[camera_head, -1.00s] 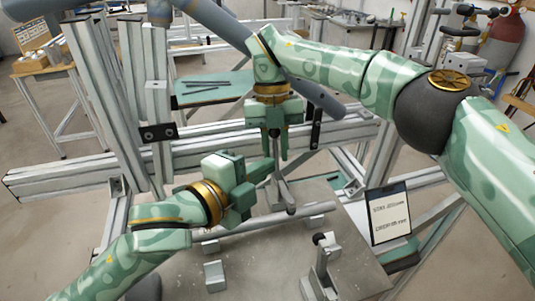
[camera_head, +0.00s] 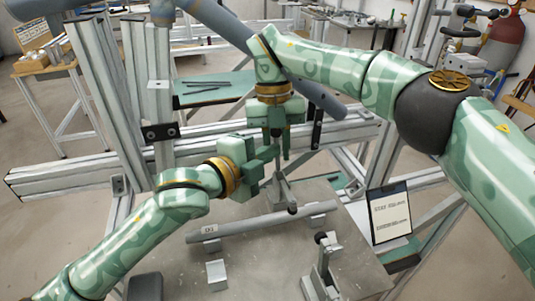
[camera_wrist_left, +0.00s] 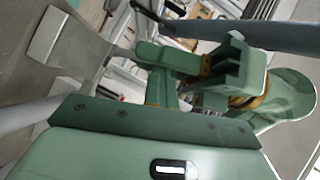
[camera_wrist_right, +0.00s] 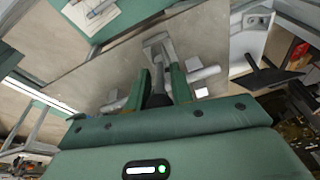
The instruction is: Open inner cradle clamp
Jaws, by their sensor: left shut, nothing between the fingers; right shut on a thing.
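The inner cradle clamp (camera_head: 280,190) stands on the grey plate at the far side of the tube. My right gripper (camera_head: 277,152) points down over it and is shut on its dark upright handle (camera_wrist_right: 158,88). The clamp's metal body (camera_wrist_right: 158,48) shows beyond the fingertips in the right wrist view. My left gripper (camera_head: 266,160) is shut and empty, close beside the right gripper's fingers; I cannot tell whether they touch. My right gripper also shows in the left wrist view (camera_wrist_left: 215,75). The grey tube (camera_head: 260,222) lies across the plate on its supports.
A second clamp (camera_head: 322,268) with a dark knob stands on the plate's near right. A small metal block (camera_head: 216,275) sits near the front. A sign panel (camera_head: 389,212) stands at the right. Aluminium beams (camera_head: 70,175) run behind the plate.

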